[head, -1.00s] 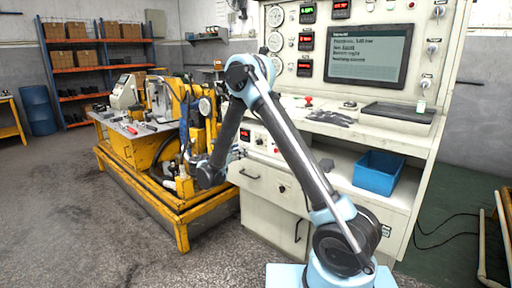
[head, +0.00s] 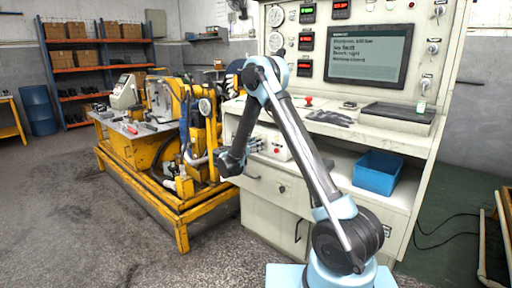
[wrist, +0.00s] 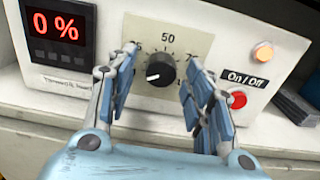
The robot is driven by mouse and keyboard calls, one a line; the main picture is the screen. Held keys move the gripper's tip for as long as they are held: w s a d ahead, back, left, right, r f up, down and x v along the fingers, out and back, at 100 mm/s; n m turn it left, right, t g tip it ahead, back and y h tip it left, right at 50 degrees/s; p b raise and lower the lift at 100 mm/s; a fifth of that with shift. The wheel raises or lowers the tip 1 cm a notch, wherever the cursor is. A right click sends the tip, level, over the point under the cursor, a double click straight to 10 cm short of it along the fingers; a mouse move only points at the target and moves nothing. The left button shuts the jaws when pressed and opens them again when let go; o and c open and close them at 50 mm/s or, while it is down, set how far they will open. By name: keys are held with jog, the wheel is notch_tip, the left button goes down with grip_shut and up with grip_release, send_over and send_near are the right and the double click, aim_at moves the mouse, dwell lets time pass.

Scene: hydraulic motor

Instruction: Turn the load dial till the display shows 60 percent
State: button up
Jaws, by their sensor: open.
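My gripper (wrist: 162,92) is open, with one blue-grey finger on the left of the dial and one on the right. I see gaps between both fingers and the knob. In the head view my gripper (head: 258,145) is at the front of the control box (head: 280,147), and the arm hides the box's left part and the dial.
On the box, right of the dial, are a red On/Off button (wrist: 237,99) and an orange lamp (wrist: 263,52). A blue bin (head: 377,173) stands on the shelf to the right. The yellow motor stand (head: 150,180) is to the left.

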jog(key=c, duration=1)
jog(key=shift+c, duration=0.2)
